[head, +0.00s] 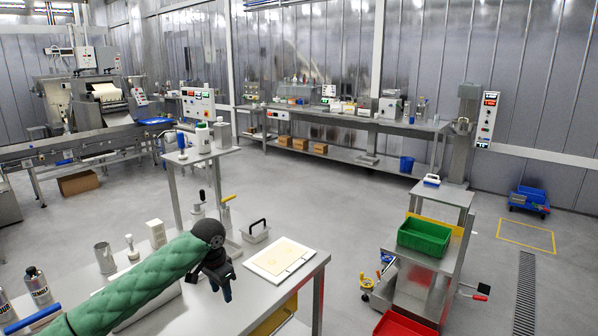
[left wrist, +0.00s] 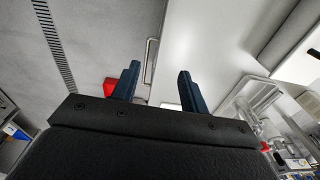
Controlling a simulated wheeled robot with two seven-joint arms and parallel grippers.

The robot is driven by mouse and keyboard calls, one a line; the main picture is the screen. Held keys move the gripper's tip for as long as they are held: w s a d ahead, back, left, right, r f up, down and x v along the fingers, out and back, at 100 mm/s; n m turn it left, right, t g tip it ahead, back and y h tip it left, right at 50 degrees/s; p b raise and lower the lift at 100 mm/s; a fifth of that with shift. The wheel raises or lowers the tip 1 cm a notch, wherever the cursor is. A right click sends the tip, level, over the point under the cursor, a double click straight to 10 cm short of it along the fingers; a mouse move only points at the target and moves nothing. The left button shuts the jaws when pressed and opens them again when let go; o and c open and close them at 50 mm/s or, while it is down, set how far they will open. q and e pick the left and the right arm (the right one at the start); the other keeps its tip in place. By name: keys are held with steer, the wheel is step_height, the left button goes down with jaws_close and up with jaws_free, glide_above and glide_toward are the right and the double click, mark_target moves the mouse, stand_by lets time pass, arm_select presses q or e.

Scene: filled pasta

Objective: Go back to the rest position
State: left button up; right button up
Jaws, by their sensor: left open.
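My left gripper (head: 218,284) is above the steel table (head: 215,318) in the head view, at the end of my green-sleeved arm. In the left wrist view its two dark blue fingers (left wrist: 158,88) stand apart with nothing between them. A white board with a pale yellow sheet (head: 279,257) lies on the table just right of the gripper, apart from it. My right gripper is in neither view.
On the table stand a metal cup (head: 105,258), a white box (head: 156,234) and a handled metal tool (head: 257,232). A cart with a green crate (head: 424,237) stands to the right, a red crate (head: 403,325) below it. Open floor lies behind.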

arm_select(q)
steer(key=s+d+f+n+t+h, duration=0.15)
steer(key=s+f, duration=0.25)
steer(key=f, duration=1)
steer(key=s+d+f+n+b, duration=0.15)
steer(key=s+f, duration=0.35)
steer(key=f, duration=0.9)
steer(key=s+d+f+n+h+p, duration=0.15)
steer(key=s+f, duration=0.25)
steer(key=f, duration=1)
steer(key=s+f+y, duration=0.1)
steer(key=s+f, duration=0.7)
steer(key=s, duration=0.4)
steer(key=s+a+f+n+y+b, duration=0.1)
steer(key=s+f, duration=0.8)
steer(key=s, duration=0.4)
steer(key=s+a+f+y, duration=0.1)
steer(key=s+f, duration=0.8)
steer(key=s, duration=0.3)
steer(key=shift+s+b, duration=0.35)
steer(key=shift+s, duration=0.05)
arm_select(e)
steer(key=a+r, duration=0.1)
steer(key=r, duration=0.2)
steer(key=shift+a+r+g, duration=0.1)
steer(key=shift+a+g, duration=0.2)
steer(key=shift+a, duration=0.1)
arm_select(q)
steer(key=shift+g, duration=0.25)
